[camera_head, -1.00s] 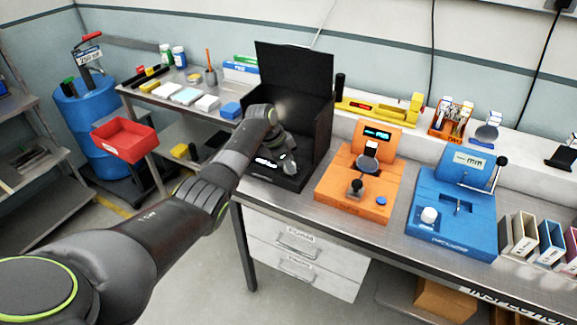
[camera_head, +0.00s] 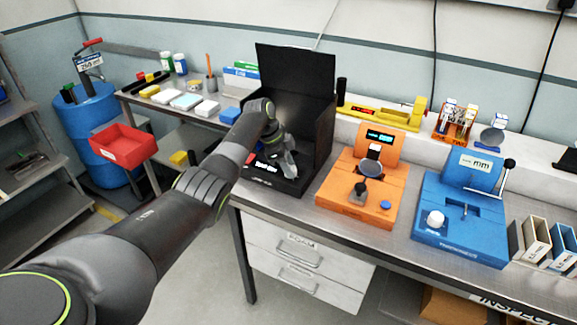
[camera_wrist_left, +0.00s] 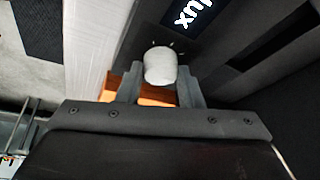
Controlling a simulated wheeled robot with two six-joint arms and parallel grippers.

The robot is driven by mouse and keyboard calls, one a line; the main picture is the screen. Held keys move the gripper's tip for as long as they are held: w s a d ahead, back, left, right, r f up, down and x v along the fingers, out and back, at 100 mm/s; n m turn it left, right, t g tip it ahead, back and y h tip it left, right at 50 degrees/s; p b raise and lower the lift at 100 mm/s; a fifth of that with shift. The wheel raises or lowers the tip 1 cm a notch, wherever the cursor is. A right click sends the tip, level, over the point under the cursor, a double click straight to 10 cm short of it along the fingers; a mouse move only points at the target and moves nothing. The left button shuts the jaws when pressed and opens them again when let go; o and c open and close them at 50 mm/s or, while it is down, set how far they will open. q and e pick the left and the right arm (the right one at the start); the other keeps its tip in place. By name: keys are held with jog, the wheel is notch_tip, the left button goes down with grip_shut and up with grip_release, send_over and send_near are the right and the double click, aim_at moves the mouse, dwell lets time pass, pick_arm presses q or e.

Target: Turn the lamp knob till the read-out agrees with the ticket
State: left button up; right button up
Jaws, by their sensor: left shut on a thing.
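The lamp knob (camera_wrist_left: 160,66) is a pale round knob on the front of the black lamp booth (camera_head: 297,75). In the left wrist view it sits between the two fingers of my left gripper (camera_wrist_left: 160,84), which is shut on it. In the head view my left gripper (camera_head: 290,166) reaches down at the booth's front. The read-out (camera_head: 266,163) is a small lit display beside the gripper; its figures are too small to read. In the left wrist view only "lux" shows on the read-out (camera_wrist_left: 188,14). I cannot make out the ticket. My right gripper is out of view.
An orange device (camera_head: 362,190) and a blue device (camera_head: 461,215) stand to the right on the metal bench. Drawers (camera_head: 304,262) are under the bench.

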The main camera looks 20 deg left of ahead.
pick_arm(q)
jog(key=o, duration=1)
jog(key=b+v, duration=0.2)
jog(key=v, duration=1.5)
jog(key=shift+a+r+b, duration=0.1)
jog(key=shift+r+b, duration=0.1)
jog(key=shift+b, duration=0.15)
jog(key=shift+f, duration=0.1)
